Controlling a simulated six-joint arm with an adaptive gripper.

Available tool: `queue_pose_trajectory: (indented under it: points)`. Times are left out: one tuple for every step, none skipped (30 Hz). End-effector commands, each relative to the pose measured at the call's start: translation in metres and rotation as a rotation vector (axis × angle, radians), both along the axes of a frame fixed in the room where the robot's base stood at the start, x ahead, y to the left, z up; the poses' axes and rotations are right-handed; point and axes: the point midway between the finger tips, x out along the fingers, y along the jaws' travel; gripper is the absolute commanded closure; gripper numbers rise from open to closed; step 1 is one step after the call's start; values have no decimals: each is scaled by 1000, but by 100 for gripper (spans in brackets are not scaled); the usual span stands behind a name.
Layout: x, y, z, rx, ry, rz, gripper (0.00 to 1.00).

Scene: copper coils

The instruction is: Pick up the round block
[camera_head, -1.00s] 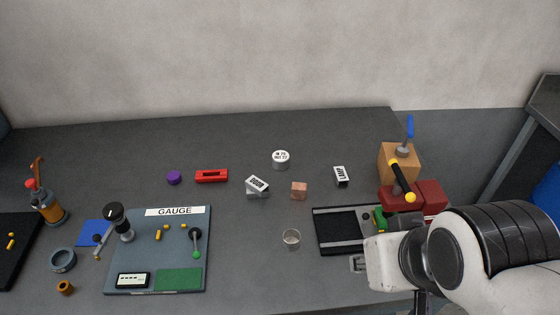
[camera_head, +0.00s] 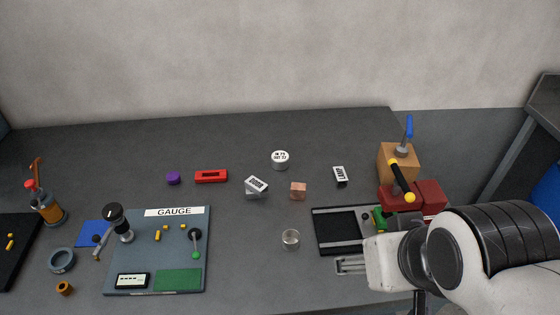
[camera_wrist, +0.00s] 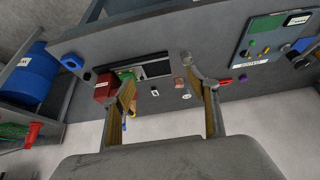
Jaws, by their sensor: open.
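A round white-topped block (camera_head: 280,160) with printed text stands at the back middle of the table. It also shows small in the wrist view (camera_wrist: 187,97). A small purple round piece (camera_head: 173,178) lies further left, and a silvery round piece (camera_head: 290,239) stands nearer the front; its material is hard to tell. My gripper (camera_wrist: 160,75) is open and empty, its two fingers well apart.
A copper cube (camera_head: 298,191), a tilted labelled block (camera_head: 256,187), another labelled block (camera_head: 340,175) and a red slotted bar (camera_head: 211,176) lie around the middle. A black tray (camera_head: 325,235), red boxes (camera_head: 430,195) and a gauge board (camera_head: 135,255) flank the open table.

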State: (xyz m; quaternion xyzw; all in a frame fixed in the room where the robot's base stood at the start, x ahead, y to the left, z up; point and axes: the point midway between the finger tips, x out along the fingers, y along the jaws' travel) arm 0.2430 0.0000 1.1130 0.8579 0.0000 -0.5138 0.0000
Motion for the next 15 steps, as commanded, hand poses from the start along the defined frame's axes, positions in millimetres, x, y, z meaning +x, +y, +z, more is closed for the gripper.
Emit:
queue_pose_trajectory:
  points:
    - [0, 0, 0, 0, 0, 0, 41]
    - [1, 0, 0, -1, -1, 0, 41]
    - [2, -1, 1, -3, -3, -1, 41]
    - [3, -2, 1, -4, -4, -3, 41]
    - [5, -2, 2, -7, -7, -5, 41]
    - [9, -4, 3, -11, -12, -7, 41]
    - [12, -5, 4, -15, -16, -9, 41]
    - [15, -7, 5, -20, -21, -12, 41]
    - [21, -9, 6, -28, -29, -15, 41]
    - [26, -11, 8, -34, -36, -18, 41]
    - [31, -14, 9, -41, -42, -22, 41]
    - [39, -17, 12, -51, -56, -27, 41]
    - [46, -20, 14, -60, -64, -31, 41]
    - [53, -22, 16, -68, -76, -33, 41]
    - [62, -26, 18, -80, -89, -37, 41]
